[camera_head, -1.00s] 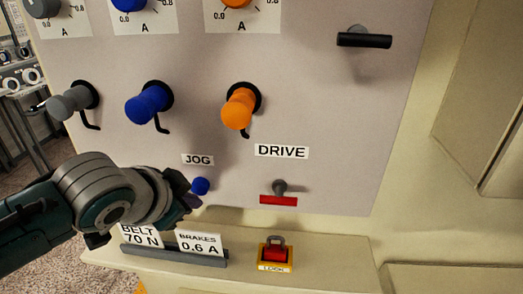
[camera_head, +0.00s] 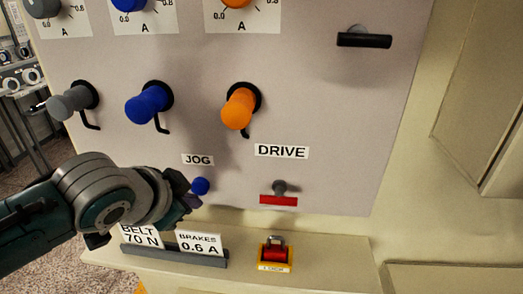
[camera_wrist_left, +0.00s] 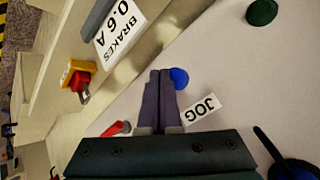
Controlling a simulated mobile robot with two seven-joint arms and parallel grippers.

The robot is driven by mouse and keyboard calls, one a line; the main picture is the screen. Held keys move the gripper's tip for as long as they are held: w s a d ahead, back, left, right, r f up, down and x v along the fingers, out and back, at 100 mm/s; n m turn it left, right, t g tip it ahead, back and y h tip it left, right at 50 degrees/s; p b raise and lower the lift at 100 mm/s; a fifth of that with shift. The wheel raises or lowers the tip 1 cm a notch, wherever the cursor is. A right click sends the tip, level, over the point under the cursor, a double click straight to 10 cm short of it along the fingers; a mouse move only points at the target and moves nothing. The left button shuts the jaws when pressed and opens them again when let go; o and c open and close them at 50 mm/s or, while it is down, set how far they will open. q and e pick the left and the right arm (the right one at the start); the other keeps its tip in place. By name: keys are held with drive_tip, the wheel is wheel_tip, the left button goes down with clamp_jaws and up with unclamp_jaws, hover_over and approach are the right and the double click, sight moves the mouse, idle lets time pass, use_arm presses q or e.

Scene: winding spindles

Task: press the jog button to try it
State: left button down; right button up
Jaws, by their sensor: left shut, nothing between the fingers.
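The blue jog button (camera_head: 201,186) sits on the grey panel (camera_head: 330,110) just below the JOG label (camera_head: 198,160). My left gripper (camera_head: 190,200) comes in from the left, its fingertips close to the button's left side. In the left wrist view the shut fingers (camera_wrist_left: 160,76) end right beside the blue button (camera_wrist_left: 179,78) and cover part of its edge. I cannot tell whether they touch it. My right gripper is not in view.
Blue (camera_head: 147,104) and orange (camera_head: 239,108) spindles stick out above the button. The red DRIVE handle (camera_head: 278,200) is to its right. A yellow-and-red lock (camera_head: 276,254) and the BRAKES card (camera_head: 200,244) stand on the ledge below.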

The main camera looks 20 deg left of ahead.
use_arm(q)
drive_tip(key=shift+w, duration=0.1)
idle(0.3)
drive_tip(key=shift+w+a, duration=0.1)
drive_tip(key=shift+w, duration=0.2)
drive_tip(key=shift+w+a, duration=0.15)
drive_tip(key=shift+w, duration=0.35)
idle(0.6)
drive_tip(key=shift+s, duration=0.1)
drive_tip(key=shift+s+d+p, duration=0.25)
drive_tip(key=shift+s+p, duration=0.3)
drive_tip(key=shift+s, duration=0.25)
